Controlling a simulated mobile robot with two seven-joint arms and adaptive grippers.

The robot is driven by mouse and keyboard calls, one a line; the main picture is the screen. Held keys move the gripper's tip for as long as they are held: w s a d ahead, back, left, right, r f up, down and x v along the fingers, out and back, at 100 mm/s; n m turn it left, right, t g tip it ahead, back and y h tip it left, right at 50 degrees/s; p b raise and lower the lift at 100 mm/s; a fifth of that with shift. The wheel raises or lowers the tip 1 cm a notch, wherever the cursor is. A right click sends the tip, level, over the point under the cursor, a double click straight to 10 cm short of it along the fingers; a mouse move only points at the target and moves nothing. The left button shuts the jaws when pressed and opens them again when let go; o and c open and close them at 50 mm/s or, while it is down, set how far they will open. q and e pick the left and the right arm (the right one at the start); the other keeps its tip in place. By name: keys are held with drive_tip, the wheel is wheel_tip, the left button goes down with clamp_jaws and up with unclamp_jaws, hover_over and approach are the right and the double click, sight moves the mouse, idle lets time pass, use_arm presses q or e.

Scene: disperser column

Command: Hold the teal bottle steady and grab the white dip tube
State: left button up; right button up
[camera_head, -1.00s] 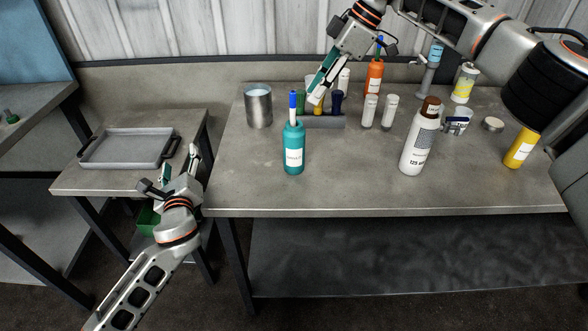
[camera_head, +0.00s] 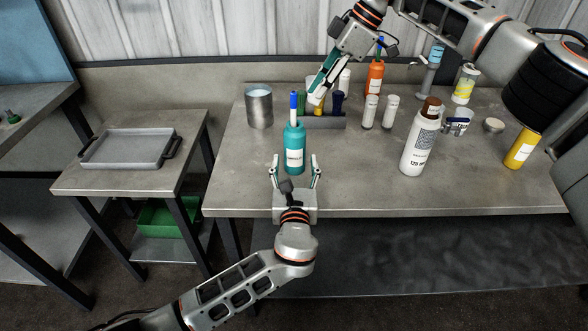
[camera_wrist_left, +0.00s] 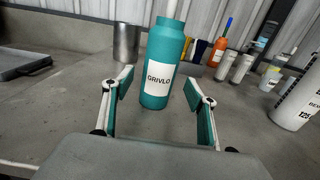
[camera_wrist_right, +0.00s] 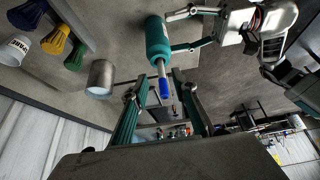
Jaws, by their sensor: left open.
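The teal bottle (camera_head: 294,160) stands upright near the table's front edge with a white label. The white dip tube (camera_head: 294,117) with a blue tip (camera_head: 294,99) rises from its neck. My left gripper (camera_head: 295,168) is open in front of the bottle. The left wrist view shows the bottle (camera_wrist_left: 161,65) just beyond the open fingers. My right gripper (camera_head: 317,94) is open and empty, above and right of the blue tip. The right wrist view shows the tube (camera_wrist_right: 161,69) between and beyond its fingers.
A metal beaker (camera_head: 259,106) stands left of the bottle. A grey rack (camera_head: 322,122) with colored items is behind it. A white bottle with a brown cap (camera_head: 419,142), small white-capped vials (camera_head: 370,112) and an orange bottle (camera_head: 374,77) are to the right. The front table is clear.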

sight(295, 157)
use_arm(q)
drive_tip(key=shift+w, duration=2.85)
drive_tip(key=c, duration=1.3)
drive_tip(key=shift+o, duration=0.2)
use_arm(e)
drive_tip(key=shift+o, duration=0.3)
